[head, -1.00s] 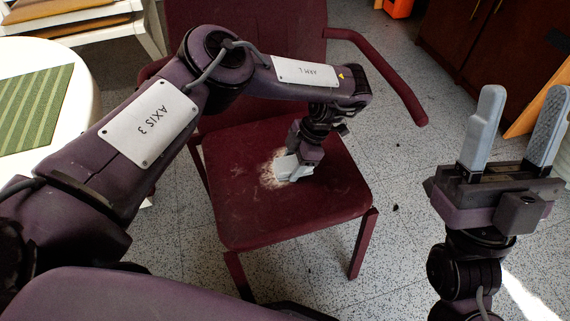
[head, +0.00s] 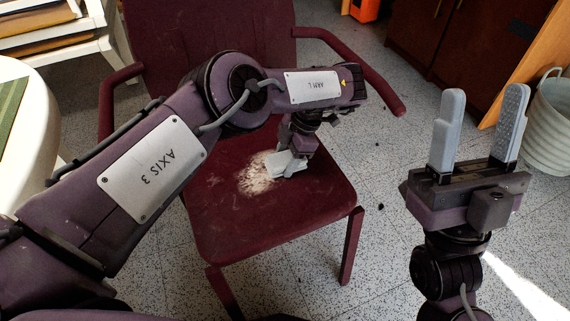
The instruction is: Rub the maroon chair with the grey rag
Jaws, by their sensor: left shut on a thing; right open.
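The maroon chair (head: 235,215) stands in the middle of the head view, with its seat, back and armrests showing. A whitish, dusty patch (head: 256,177) lies on the seat. My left gripper (head: 288,165) is low over the seat at the patch's right edge, pointing down and shut. Something pale grey shows at its fingertips; I cannot clearly separate the grey rag from the grey fingers. My own arm hides part of the chair's back and left side. My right gripper (head: 476,130) is open and empty, fingers up, right of the chair.
A round white table (head: 45,110) with a green striped mat stands at the left. A white shelf or chair with brown things is behind it. A pale ribbed bin (head: 550,125) and dark cabinets (head: 465,45) are at the right. Speckled floor is open between chair and cabinets.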

